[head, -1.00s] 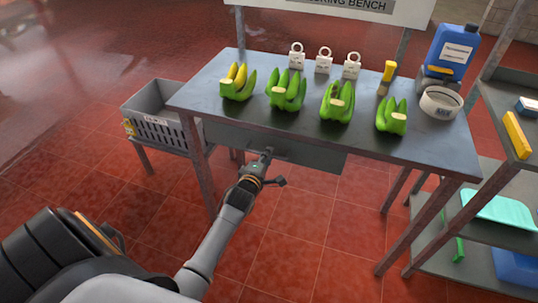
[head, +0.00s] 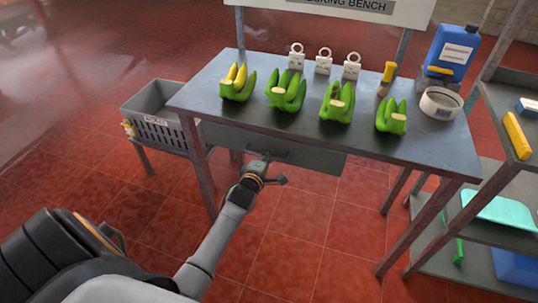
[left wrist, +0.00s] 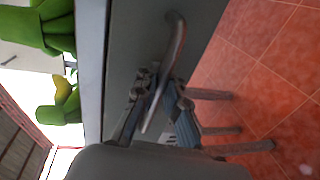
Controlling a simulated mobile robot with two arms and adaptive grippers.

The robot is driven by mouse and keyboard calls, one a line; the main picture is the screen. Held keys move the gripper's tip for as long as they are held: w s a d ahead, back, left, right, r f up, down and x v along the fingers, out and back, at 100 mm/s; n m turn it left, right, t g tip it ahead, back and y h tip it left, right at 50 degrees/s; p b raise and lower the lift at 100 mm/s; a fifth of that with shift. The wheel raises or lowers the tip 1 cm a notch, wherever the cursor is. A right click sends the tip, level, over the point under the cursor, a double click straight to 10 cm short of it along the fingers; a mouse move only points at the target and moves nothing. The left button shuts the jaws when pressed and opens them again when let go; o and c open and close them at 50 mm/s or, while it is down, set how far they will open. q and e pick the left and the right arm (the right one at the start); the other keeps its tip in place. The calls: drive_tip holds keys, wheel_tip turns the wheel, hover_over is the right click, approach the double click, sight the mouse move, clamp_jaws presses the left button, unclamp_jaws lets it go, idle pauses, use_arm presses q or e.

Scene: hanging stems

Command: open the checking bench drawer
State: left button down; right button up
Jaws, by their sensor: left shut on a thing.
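The checking bench (head: 225,88) is a grey metal table with a grey drawer (head: 310,156) under its top. The drawer front also shows in the left wrist view (left wrist: 140,38), with its curved bar handle (left wrist: 176,35). My left gripper (head: 265,160) is at the drawer front, and in the left wrist view its fingers (left wrist: 158,92) are shut on the handle. In the head view the gripper hides most of the handle. The drawer looks closed or nearly so. My right gripper is not in view.
Several green banana hands (head: 287,92), one partly yellow, stand on the bench with white ring-topped tags (head: 323,62), a tape roll (head: 440,103) and a blue jug (head: 452,50). A grey crate (head: 165,130) stands left. A shelf rack (head: 490,165) stands right.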

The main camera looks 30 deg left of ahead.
use_arm(q)
drive_tip(key=f+p+v, duration=0.2)
drive_tip(key=p+v, duration=0.3)
drive_tip(key=v, duration=0.8)
drive_tip(key=s+f+p+v, duration=0.1)
drive_tip(key=f+p+v, duration=0.2)
drive_tip(key=v, duration=1)
drive_tip(key=shift+p, duration=1.2)
drive_tip(key=shift+s, duration=0.1)
drive_tip(key=c, duration=1.7)
unclamp_jaws()
drive_tip(key=v, duration=1.2)
